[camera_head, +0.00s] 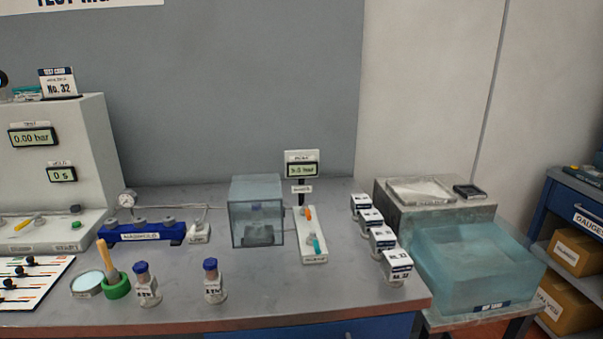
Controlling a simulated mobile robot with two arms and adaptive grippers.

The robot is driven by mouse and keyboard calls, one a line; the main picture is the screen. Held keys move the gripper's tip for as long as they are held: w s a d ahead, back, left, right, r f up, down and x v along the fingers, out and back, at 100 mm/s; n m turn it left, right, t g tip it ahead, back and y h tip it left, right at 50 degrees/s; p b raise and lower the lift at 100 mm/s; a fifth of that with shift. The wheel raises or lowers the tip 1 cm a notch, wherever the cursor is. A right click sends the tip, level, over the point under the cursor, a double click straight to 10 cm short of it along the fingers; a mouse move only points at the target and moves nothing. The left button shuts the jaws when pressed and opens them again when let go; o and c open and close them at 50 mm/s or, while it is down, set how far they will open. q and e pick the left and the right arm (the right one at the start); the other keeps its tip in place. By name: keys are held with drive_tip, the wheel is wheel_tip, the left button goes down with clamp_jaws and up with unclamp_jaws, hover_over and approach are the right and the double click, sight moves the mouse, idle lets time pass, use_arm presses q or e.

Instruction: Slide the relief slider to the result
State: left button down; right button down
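A white board (36,270) with several black slider knobs (9,284) lies at the lower left, cut off by the picture's edge. Its labels are too small to read, so I cannot tell which knob is the relief slider. A grey test unit (85,140) behind it has a display (33,137) reading 0.00 bar and another (62,174) reading 0 s. A small display (302,169) on a post right of the clear box shows a bar value, too blurred to read surely. Neither gripper is in view.
A clear box (257,212), blue manifold (140,232), white strip with orange and teal handles (312,245), and two blue-capped bottles (145,285) stand on the bench. Several labelled white blocks (396,266) line its right side. A translucent blue tub (470,262) stands beyond. The front middle is clear.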

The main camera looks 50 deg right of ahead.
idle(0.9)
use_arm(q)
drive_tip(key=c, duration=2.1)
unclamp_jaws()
